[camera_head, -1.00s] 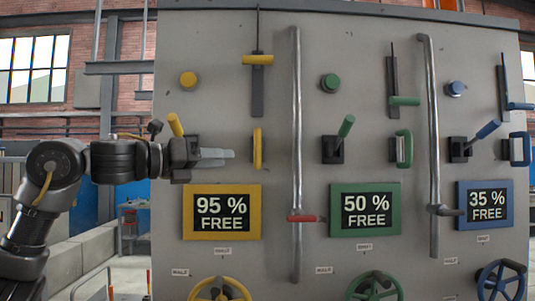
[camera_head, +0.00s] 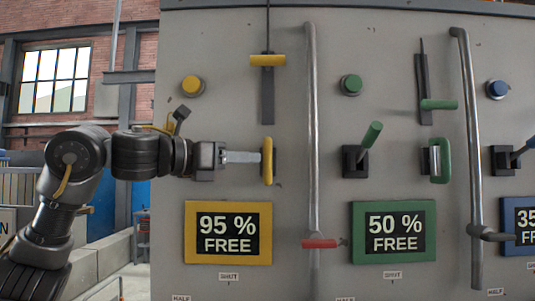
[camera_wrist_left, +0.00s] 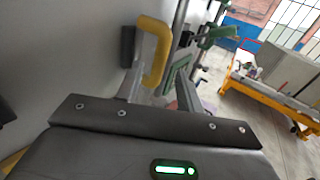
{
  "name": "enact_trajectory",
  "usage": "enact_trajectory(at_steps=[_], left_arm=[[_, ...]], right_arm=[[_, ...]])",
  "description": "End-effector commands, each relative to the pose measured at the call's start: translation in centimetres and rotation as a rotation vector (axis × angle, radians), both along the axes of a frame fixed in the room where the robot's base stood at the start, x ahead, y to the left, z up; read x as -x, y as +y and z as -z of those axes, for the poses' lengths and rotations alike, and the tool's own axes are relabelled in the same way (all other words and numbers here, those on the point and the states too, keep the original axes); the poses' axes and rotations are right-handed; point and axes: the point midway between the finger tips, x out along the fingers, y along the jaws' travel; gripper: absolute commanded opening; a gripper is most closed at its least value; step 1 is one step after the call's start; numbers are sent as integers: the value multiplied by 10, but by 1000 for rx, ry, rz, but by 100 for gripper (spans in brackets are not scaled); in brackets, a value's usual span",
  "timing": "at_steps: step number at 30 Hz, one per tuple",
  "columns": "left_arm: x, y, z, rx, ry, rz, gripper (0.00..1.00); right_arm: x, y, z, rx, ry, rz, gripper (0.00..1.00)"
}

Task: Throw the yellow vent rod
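The yellow vent rod appears to be the thin upright rod with a yellow crossbar handle (camera_head: 267,60), near the top of a dark vertical slot in the panel. My left gripper (camera_head: 243,157) is well below it, beside a yellow loop handle (camera_head: 268,160). In the left wrist view the gripper (camera_wrist_left: 160,92) is open, its fingers apart, with the loop handle (camera_wrist_left: 157,55) just ahead between their tips. I cannot tell whether they touch. A yellow lever that showed earlier is hidden behind my left arm. My right gripper is out of view.
The grey panel (camera_head: 220,110) also carries a yellow knob (camera_head: 191,86), a yellow-framed "95 % FREE" display (camera_head: 190,235), and green and blue controls further right. A vertical pipe (camera_head: 312,120) with a red lever (camera_head: 320,244) stands right of the yellow loop handle.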

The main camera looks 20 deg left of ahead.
Motion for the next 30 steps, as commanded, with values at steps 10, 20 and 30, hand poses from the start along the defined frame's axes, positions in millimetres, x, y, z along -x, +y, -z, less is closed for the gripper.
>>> enact_trajectory(at_steps=[10, 20, 30], left_arm=[[-41, -37, -2, 2, 3, 1, 37], [-48, -43, 0, 1, -1, 0, 37], [-47, -43, 0, 1, 0, 0, 6]], right_arm=[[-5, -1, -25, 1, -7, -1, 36], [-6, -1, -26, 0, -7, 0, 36], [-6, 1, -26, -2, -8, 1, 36]])
